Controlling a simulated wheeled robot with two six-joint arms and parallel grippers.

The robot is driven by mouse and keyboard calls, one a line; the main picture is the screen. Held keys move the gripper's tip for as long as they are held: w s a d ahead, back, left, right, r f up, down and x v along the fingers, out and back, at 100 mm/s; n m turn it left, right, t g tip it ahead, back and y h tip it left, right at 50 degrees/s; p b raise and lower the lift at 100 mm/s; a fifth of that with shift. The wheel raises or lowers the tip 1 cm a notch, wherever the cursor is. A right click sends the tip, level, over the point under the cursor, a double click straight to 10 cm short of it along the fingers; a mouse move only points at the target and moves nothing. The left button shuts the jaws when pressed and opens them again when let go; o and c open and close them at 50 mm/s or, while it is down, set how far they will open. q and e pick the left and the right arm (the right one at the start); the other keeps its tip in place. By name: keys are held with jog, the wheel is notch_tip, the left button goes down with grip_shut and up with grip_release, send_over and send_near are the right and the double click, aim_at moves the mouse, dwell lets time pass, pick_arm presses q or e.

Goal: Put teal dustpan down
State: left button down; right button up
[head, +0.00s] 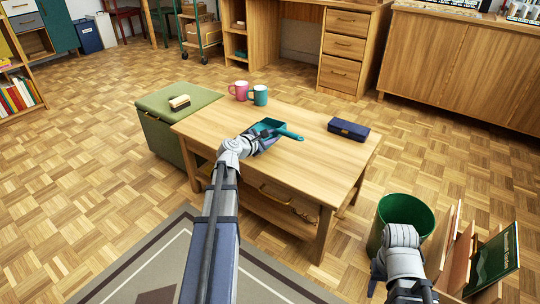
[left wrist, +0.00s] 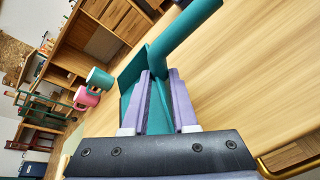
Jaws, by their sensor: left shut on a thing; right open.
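The teal dustpan (head: 268,125) is at the middle of the wooden coffee table (head: 312,137), its handle pointing right. My left gripper (head: 265,142) is shut on it. In the left wrist view the dustpan (left wrist: 185,32) sits between the two finger pads of my left gripper (left wrist: 160,105), with its handle reaching up and right. I cannot tell whether the dustpan touches the table top. My right gripper (head: 378,275) is low at the right, beside the green bin, and away from the dustpan; its fingertips are partly hidden.
A pink mug (head: 238,91) and a teal mug (head: 260,95) stand at the table's back edge. A dark blue case (head: 348,128) lies at its right. A green bin (head: 408,207) stands front right.

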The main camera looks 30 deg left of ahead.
pick_arm(q)
jog(key=shift+f, duration=0.5)
pick_arm(e)
jog(key=shift+f, duration=0.55)
pick_arm(q)
notch_tip(320, 180, down, 4)
jog(key=b, duration=0.3)
jog(key=shift+r+b, duration=0.2)
jog(key=shift+b, duration=0.2)
pick_arm(e)
notch_tip(320, 180, down, 4)
jog(key=shift+r, duration=0.2)
pick_arm(q)
jog(key=shift+f, duration=0.15)
jog(key=c, duration=0.7)
grip_release()
pick_arm(e)
jog(key=shift+f, duration=0.1)
pick_arm(q)
jog(key=shift+s+r, duration=0.3)
jog(key=d+p+v, duration=0.1)
jog(key=p+v, duration=0.2)
jog(key=v, duration=0.8)
jog(key=shift+s+a+p, duration=0.2)
jog(key=shift+a+p, duration=0.15)
jog(key=shift+a, duration=0.1)
pick_arm(e)
notch_tip(320, 180, up, 4)
